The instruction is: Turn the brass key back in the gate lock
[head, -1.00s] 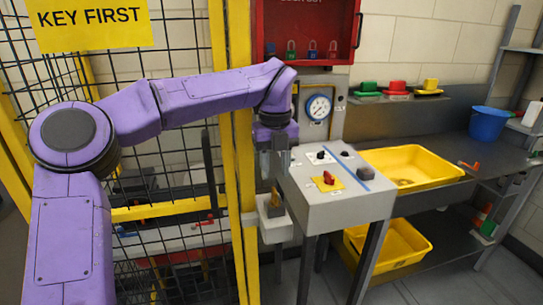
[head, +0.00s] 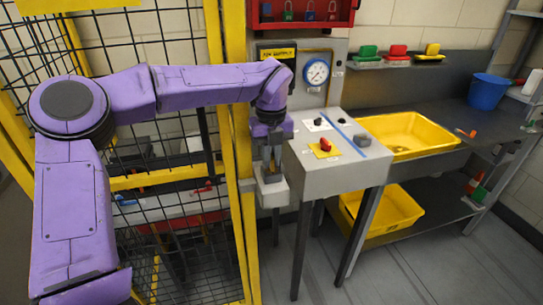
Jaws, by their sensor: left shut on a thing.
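The gate lock is a light grey box (head: 272,192) on the yellow gate post, left of the control desk. My left gripper (head: 271,166) reaches down over the top of this box, fingers pointing down. It is shut on the brass key (head: 273,170), of which only a small brownish part shows between the fingers. The fingers hide most of the key, so its turn angle cannot be told. My right gripper is not in view.
A grey control desk (head: 345,170) with a red knob (head: 325,145) stands close right of the lock. The mesh gate (head: 165,150) and yellow post (head: 240,150) are close on the left. Yellow bins (head: 383,215) and a blue bucket (head: 488,92) are farther right.

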